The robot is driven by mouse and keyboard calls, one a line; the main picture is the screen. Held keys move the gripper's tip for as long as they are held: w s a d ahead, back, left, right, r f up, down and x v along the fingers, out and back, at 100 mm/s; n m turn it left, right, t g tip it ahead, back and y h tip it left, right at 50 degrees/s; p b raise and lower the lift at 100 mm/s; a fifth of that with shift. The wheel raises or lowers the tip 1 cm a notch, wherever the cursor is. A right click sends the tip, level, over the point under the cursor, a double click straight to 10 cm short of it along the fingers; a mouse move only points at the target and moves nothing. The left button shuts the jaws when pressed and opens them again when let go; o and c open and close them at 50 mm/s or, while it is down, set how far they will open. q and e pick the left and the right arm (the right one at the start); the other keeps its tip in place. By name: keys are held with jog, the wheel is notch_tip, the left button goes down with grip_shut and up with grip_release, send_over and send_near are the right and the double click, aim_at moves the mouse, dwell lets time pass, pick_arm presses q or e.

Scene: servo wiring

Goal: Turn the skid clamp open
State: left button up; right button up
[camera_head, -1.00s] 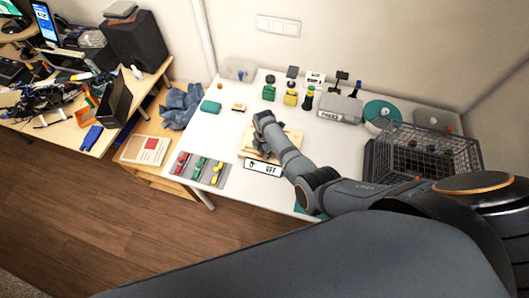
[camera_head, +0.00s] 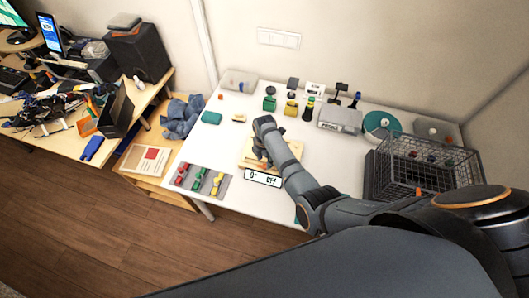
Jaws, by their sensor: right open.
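A pale wooden board (camera_head: 287,165), which looks like the skid, lies near the front middle of the white table. A white label plate (camera_head: 263,178) with dark marks stands at its front edge. My right gripper (camera_head: 262,160) points down over the left part of the board, low and close to it. It is open, but its fingers are small and partly hidden by my wrist and forearm. The clamp itself cannot be made out under the gripper, and I cannot tell whether the fingers touch it. My left gripper is not in view.
A grey tray (camera_head: 201,194) with red, green and yellow parts lies at the table's front left. A wire basket (camera_head: 425,172) stands at the right. The table left of the board is mostly clear.

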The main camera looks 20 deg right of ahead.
aim_at(265, 165)
notch_tip(265, 165, up, 9)
jog(key=shift+f, duration=0.15)
dwell(0.5)
